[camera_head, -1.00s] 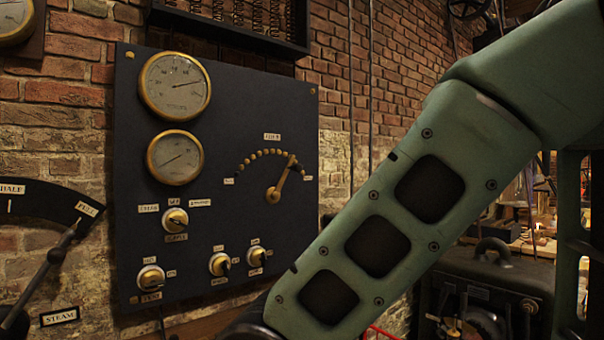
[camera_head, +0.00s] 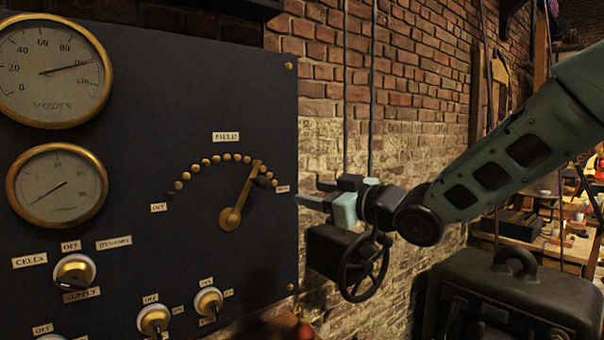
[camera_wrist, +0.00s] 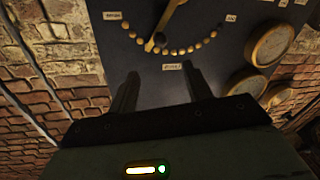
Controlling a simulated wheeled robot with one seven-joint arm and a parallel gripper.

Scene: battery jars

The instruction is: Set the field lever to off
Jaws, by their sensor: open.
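The field lever (camera_head: 243,195) is a brass arm on the dark panel, below the FIELD label (camera_head: 226,137). It points up and slightly right, its tip at the right part of an arc of brass studs (camera_head: 205,162). A dark knob shows near its tip. Small labels stand at the left and right ends of the arc; their words are unclear. My gripper (camera_head: 314,194) is open and empty, right of the lever beside the panel's right edge, apart from the lever. In the wrist view, both fingers (camera_wrist: 160,72) point toward the FIELD label, with the lever (camera_wrist: 168,18) beyond.
Two brass-rimmed gauges (camera_head: 52,70) fill the panel's left side. Several rotary switches (camera_head: 74,271) sit below. A black box with a handwheel (camera_head: 365,268) is below my gripper. A dark case (camera_head: 515,295) stands at the lower right. Brick wall lies behind.

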